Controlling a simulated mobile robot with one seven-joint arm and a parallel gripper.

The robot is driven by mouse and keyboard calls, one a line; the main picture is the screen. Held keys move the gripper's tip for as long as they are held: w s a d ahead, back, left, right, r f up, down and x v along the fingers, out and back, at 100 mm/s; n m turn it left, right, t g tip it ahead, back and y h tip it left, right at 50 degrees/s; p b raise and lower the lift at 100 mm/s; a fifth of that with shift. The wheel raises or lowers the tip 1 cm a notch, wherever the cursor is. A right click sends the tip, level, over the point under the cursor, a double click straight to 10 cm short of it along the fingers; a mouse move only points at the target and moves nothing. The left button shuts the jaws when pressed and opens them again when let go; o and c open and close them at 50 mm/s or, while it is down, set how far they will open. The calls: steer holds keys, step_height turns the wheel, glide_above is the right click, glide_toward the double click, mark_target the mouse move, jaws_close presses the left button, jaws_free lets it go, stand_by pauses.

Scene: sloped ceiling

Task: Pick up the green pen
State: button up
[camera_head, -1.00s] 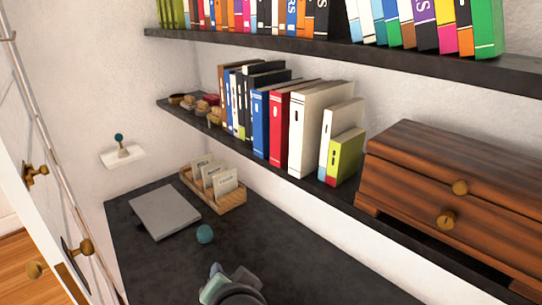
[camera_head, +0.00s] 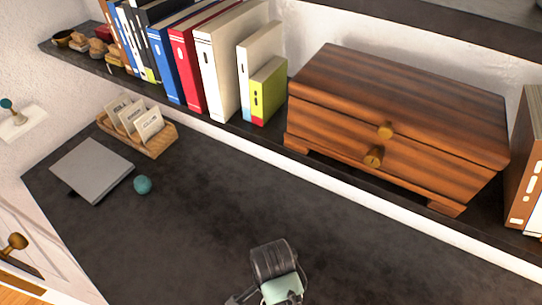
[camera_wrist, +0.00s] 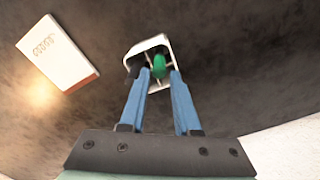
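In the wrist view a white, open-topped holder (camera_wrist: 150,48) stands on the dark surface. A rounded green thing, probably an end of the green pen (camera_wrist: 159,66), shows inside it; the rest is hidden. My gripper (camera_wrist: 154,74) has its two blue fingers apart, with the holder and the green thing seen between and just beyond the tips. I cannot tell whether the fingers touch the holder. In the head view my arm shows at the bottom edge; neither the holder nor the pen can be made out there.
A white box or book (camera_wrist: 57,52) lies left of the holder. On the dark desk (camera_head: 190,235) are a grey laptop (camera_head: 92,170), a teal ball (camera_head: 142,184) and a wooden card tray (camera_head: 155,145). The shelf above holds books (camera_head: 218,60) and a wooden drawer chest (camera_head: 395,125).

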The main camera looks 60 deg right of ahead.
steer(key=shift+a+f+p, duration=0.1)
steer(key=shift+f+p, duration=0.45)
steer(key=shift+f, duration=2)
jaws_close()
